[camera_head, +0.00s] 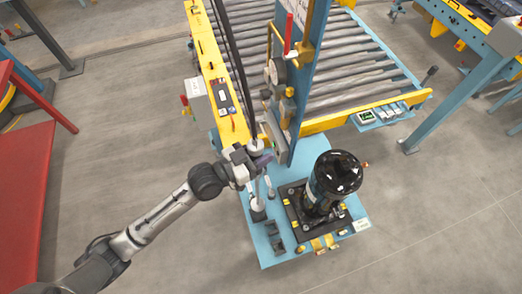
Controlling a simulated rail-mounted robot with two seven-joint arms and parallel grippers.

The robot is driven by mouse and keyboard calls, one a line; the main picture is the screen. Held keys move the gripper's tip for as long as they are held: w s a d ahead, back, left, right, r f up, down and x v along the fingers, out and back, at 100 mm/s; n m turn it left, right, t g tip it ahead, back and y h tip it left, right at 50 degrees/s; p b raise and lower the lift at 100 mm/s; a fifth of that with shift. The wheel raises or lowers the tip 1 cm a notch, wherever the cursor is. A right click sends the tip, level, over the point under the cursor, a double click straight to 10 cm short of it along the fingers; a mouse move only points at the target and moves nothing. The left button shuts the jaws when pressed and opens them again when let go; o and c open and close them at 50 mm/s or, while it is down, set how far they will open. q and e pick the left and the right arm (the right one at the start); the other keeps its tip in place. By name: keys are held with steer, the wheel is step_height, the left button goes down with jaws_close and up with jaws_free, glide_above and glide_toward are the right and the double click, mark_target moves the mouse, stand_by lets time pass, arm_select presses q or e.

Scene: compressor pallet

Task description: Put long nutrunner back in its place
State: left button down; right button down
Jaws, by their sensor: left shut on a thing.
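My left gripper (262,160) is at the end of the arm coming in from the left, above the blue pallet plate (285,258). It is shut on the long nutrunner (257,188), a slim grey upright tool. The tool's lower end is at a dark round holder (258,214) on the plate's left side; I cannot tell whether it is fully seated. The gripper hides part of the tool's upper body. A second, shorter grey tool (269,188) stands just to its right. My right gripper is out of view.
A black compressor (335,175) stands on a dark base at the plate's right. A blue upright post (303,90) with a gauge rises behind. The roller conveyor (350,65) has a yellow rail (215,75) at left. Dark small blocks (278,246) sit at the plate's front left.

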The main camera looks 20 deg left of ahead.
arm_select(q)
steer(key=c, duration=0.7)
jaws_free()
steer(key=shift+w+r, duration=0.1)
steer(key=shift+o, duration=0.6)
steer(key=shift+f, duration=0.2)
steer(key=b+v, duration=0.1)
steer(key=v, duration=1.3)
steer(key=shift+b, duration=0.4)
steer(key=shift+w+r, duration=0.1)
steer(key=shift+r, duration=0.05)
